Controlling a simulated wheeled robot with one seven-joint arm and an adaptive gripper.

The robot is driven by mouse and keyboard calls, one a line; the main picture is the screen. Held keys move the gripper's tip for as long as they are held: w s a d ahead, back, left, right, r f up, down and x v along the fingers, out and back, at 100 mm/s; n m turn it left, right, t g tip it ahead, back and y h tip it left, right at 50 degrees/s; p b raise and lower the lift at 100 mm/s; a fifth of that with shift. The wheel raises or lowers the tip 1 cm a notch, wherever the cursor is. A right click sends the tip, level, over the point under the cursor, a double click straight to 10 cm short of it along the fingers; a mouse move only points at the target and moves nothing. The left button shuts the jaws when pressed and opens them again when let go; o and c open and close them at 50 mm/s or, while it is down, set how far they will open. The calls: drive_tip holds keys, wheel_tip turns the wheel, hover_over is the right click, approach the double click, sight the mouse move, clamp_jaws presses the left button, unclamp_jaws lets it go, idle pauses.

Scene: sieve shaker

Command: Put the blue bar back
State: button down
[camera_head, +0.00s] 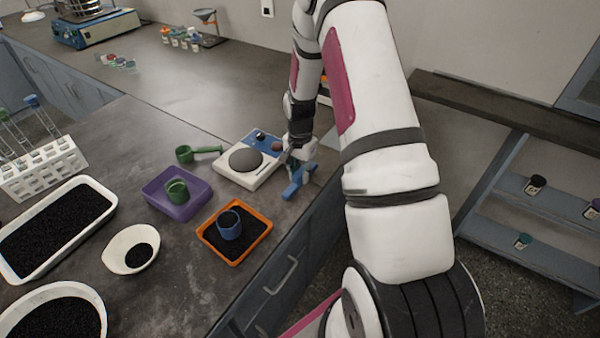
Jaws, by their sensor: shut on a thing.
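The blue bar (296,187) is at the right edge of the near bench, just right of the white scale (229,179). My gripper (298,166) points down at it and is shut on it. The fingers are small and partly hidden, so the exact grip is hard to make out. I cannot tell whether the bar touches the bench or hangs just above it. The scale has a round grey plate (245,160) and a blue panel at its far corner.
A purple tray (160,205) with a green cup and an orange tray (236,262) with a blue cup stand left of the bar. A green scoop (198,153) lies behind. White containers of black grains and a tube rack (45,170) fill the left. Bench beside the bowl (119,262) is partly clear.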

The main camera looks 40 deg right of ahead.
drive_tip(key=c, duration=1.4)
unclamp_jaws()
drive_tip(key=shift+f, duration=0.1)
wheel_tip(320, 180, up, 11)
drive_tip(key=b, duration=0.1)
wheel_tip(320, 180, up, 12)
drive_tip(key=n+t, duration=0.1)
drive_tip(key=n, duration=0.2)
hover_over(300, 171)
drive_tip(key=s+a, duration=0.3)
drive_tip(key=a, duration=0.3)
drive_tip(key=s+a+r+n+t, duration=0.1)
drive_tip(key=s+a+r+n, duration=0.2)
drive_tip(key=s, duration=0.3)
drive_tip(key=s+a+r+n+t, duration=0.1)
drive_tip(key=s+a+r+n, duration=0.3)
drive_tip(key=s+a+r, duration=0.1)
drive_tip(key=s+a+r+n+t, duration=0.2)
drive_tip(key=s+a+r+n, duration=0.2)
drive_tip(key=s, duration=0.5)
drive_tip(key=shift+s+a+r, duration=0.1)
drive_tip(key=shift+a+r, duration=0.05)
drive_tip(key=shift+a, duration=0.3)
drive_tip(key=shift+s+a+r, duration=0.1)
drive_tip(key=shift+a+r, duration=0.05)
drive_tip(key=shift+a, duration=0.25)
